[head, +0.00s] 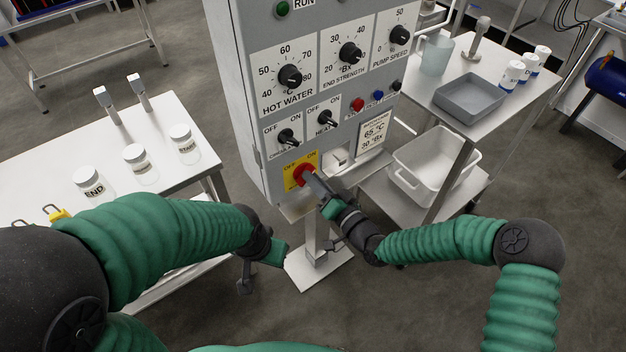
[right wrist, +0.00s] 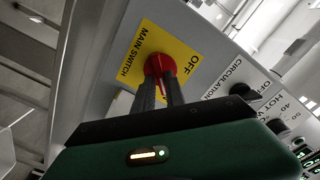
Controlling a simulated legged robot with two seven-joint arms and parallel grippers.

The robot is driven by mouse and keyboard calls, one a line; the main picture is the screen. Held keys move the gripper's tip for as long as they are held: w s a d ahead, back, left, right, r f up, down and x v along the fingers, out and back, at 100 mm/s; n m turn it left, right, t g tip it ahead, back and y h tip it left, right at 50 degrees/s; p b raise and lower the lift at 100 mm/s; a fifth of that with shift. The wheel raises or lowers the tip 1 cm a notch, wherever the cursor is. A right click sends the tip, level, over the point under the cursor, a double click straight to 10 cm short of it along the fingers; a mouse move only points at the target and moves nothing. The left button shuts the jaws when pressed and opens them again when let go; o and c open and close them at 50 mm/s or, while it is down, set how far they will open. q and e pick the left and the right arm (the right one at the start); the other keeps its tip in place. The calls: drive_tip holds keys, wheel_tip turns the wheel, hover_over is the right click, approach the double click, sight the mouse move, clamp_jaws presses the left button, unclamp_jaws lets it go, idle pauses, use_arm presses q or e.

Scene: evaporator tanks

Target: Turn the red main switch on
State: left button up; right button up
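The red main switch (head: 304,174) sits on a yellow plate (head: 291,181) at the bottom left of the grey control panel. In the right wrist view the red switch (right wrist: 160,66) shows on the yellow plate, with MAIN SWITCH and OFF printed beside it. My right gripper (head: 310,181) is at the switch; its two fingers (right wrist: 159,90) are close together with a red part between them, and they look closed on the handle. They hide part of the switch. My left gripper (head: 245,287) hangs low, left of the panel's stand, away from the switch; its finger opening is unclear.
Above the switch are the circulation knob (head: 288,138), the heat knob (head: 326,118) and larger dials. A white table (head: 60,165) with jars stands left. A steel cart (head: 500,125) with a grey tray (head: 469,97) stands right, a white bin (head: 432,165) below.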

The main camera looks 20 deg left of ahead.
drive_tip(key=o, duration=0.3)
drive_tip(key=shift+d, duration=0.1)
drive_tip(key=v, duration=1.6)
drive_tip(key=shift+s+d, duration=0.25)
drive_tip(key=shift+d, duration=0.1)
drive_tip(key=shift+f, duration=0.15)
